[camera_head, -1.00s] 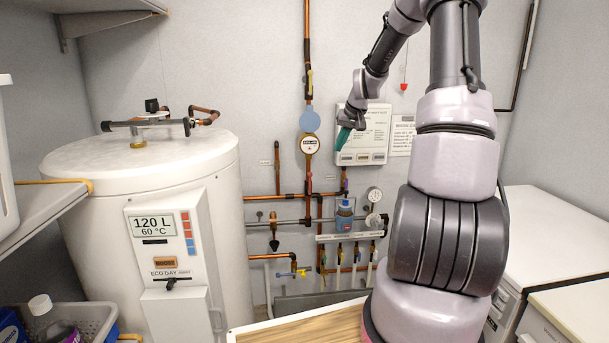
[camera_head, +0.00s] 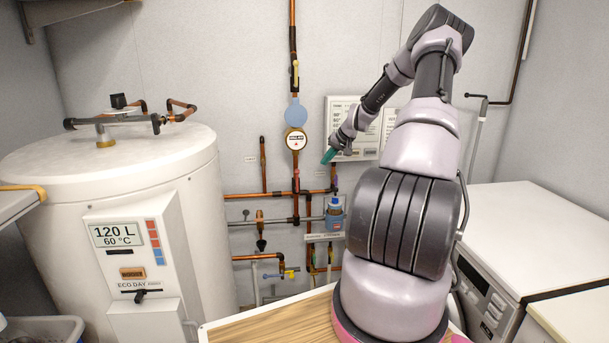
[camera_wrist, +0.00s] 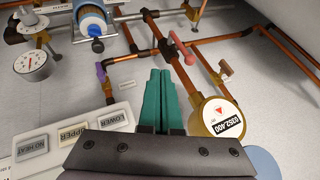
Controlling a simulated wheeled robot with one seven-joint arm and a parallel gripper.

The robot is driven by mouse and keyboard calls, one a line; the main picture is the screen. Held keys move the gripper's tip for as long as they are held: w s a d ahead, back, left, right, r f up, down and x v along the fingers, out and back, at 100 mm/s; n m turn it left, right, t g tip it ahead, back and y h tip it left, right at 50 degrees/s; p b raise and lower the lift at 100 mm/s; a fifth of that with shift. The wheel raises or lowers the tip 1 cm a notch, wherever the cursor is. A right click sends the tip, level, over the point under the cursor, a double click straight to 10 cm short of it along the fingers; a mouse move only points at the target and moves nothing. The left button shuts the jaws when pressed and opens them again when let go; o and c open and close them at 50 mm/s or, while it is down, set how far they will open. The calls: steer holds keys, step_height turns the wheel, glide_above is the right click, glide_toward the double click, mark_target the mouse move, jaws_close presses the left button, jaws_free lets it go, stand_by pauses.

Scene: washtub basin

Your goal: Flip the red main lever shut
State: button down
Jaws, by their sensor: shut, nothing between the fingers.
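The red main lever (camera_wrist: 182,48) is a small pinkish-red handle on the copper pipe beside the round brass water meter (camera_wrist: 222,115) in the wrist view. In the head view the lever (camera_head: 296,180) is a small red spot on the vertical pipe below the meter (camera_head: 296,140). My gripper (camera_wrist: 160,72) has teal fingers pressed together and empty. In the wrist view its tips lie just left of the lever, apart from it in the picture; depth is hard to tell. In the head view my gripper (camera_head: 328,156) is right of the meter, above the lever's height.
A purple-handled valve (camera_wrist: 103,76) and a blue filter bottle (camera_head: 335,208) sit near the lever. A white control panel (camera_head: 352,125) is on the wall behind my gripper. A white water heater (camera_head: 110,180) stands left, a white appliance (camera_head: 540,240) right.

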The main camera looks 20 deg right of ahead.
glide_toward(297, 180)
steer(key=w+d+f, duration=0.2)
steer(key=d+f, duration=0.2)
steer(key=a, duration=0.1)
steer(key=w+a, duration=0.1)
steer(key=a, duration=0.1)
steer(key=shift+w+a+f, duration=0.35)
steer(key=shift+f, duration=0.05)
steer(key=shift+a, duration=0.1)
